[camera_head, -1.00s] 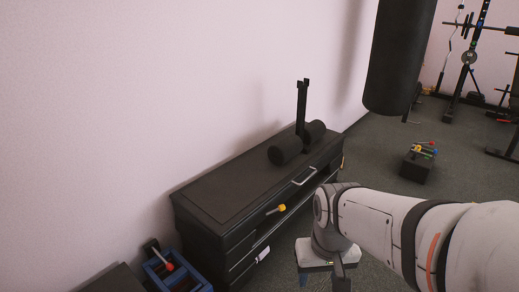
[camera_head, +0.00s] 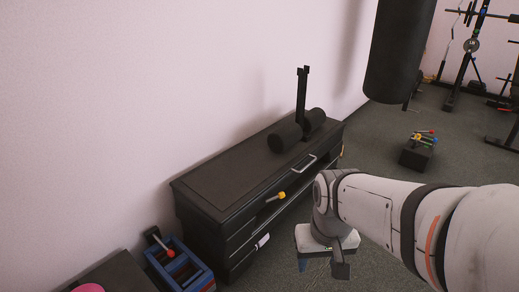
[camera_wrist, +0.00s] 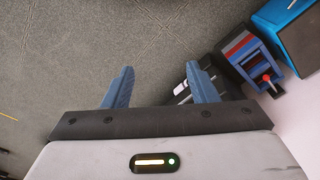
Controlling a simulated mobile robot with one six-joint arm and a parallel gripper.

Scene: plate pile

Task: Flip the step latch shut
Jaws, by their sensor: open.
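My gripper is open and empty; its two blue fingers stand wide apart in the wrist view (camera_wrist: 160,86), pointing over grey floor. In the head view the gripper (camera_head: 303,265) hangs in front of the black cabinet. The step latch cannot be made out for certain. A lever with a yellow knob (camera_head: 282,195) sticks out of the cabinet front. A lever with a red knob (camera_head: 170,252) stands on a blue box (camera_head: 205,277) at the lower left. The red knob also shows at the right of the wrist view (camera_wrist: 266,77), beyond the right finger.
The black cabinet (camera_head: 215,182) stands along the pink wall and bears dark rollers and an upright post. A punching bag (camera_head: 398,55) hangs at the upper right. A small black box with coloured knobs (camera_head: 416,158) stands on the floor. Open floor (camera_head: 380,140) lies between.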

